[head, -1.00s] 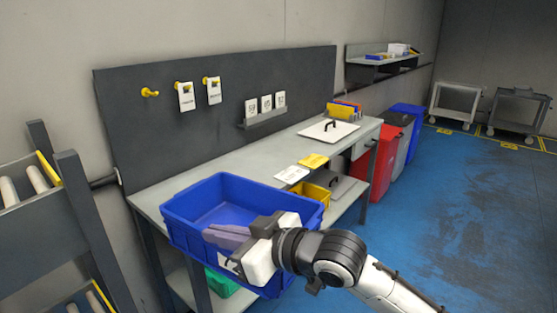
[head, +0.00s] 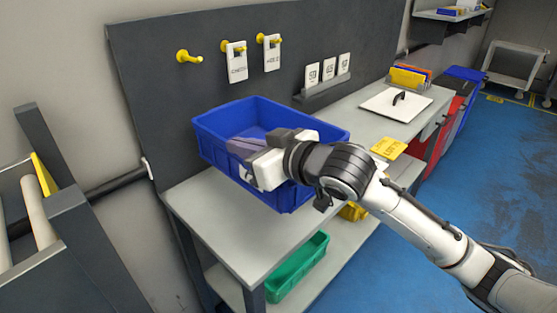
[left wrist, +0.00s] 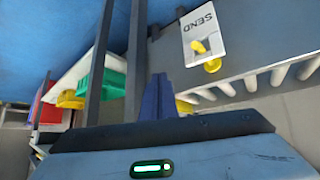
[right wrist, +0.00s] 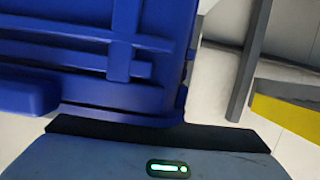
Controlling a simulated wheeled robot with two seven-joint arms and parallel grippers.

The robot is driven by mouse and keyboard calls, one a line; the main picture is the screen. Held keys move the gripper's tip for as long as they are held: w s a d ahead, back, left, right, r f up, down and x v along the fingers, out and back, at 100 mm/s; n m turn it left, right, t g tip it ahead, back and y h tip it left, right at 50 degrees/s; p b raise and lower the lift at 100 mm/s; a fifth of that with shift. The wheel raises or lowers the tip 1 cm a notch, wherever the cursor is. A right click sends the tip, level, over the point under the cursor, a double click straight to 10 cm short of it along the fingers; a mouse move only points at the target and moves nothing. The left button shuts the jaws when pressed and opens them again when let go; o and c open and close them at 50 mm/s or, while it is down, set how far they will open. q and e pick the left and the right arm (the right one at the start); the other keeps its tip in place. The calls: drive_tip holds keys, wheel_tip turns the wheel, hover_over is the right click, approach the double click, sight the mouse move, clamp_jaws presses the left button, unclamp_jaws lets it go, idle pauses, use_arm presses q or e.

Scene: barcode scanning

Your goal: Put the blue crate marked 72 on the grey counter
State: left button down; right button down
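The blue crate (head: 215,150) is upright over the near end of the grey counter (head: 225,235). I cannot tell whether its bottom touches the counter top. I cannot read a number on it. My right gripper (head: 246,146) is at the crate's near side and looks shut on its wall, with the finger ends showing inside the rim. In the right wrist view the crate's ribbed blue side (right wrist: 60,40) fills the upper left and the fingertips are hidden. My left gripper (left wrist: 158,98) shows only in the left wrist view, fingers together and empty, away from the crate.
A dark back panel (head: 150,110) with yellow pegs and hanging tags rises behind the counter. A white board with a black handle (head: 396,102) and a yellow card (head: 389,148) lie farther along. A green bin (head: 298,268) sits on the lower shelf. A roller rack (head: 50,235) stands left.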

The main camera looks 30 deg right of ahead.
sight(286, 201)
drive_tip(key=f, duration=0.4)
drive_tip(key=shift+s+f+b, duration=0.2)
drive_tip(key=shift+f+b, duration=0.2)
drive_tip(key=shift+w+f+b, duration=0.1)
drive_tip(key=shift+f+b, duration=0.3)
drive_tip(key=shift+f, duration=1.85)
drive_tip(key=c, duration=2)
unclamp_jaws()
drive_tip(key=shift+f, duration=0.1)
drive_tip(key=v, duration=1.2)
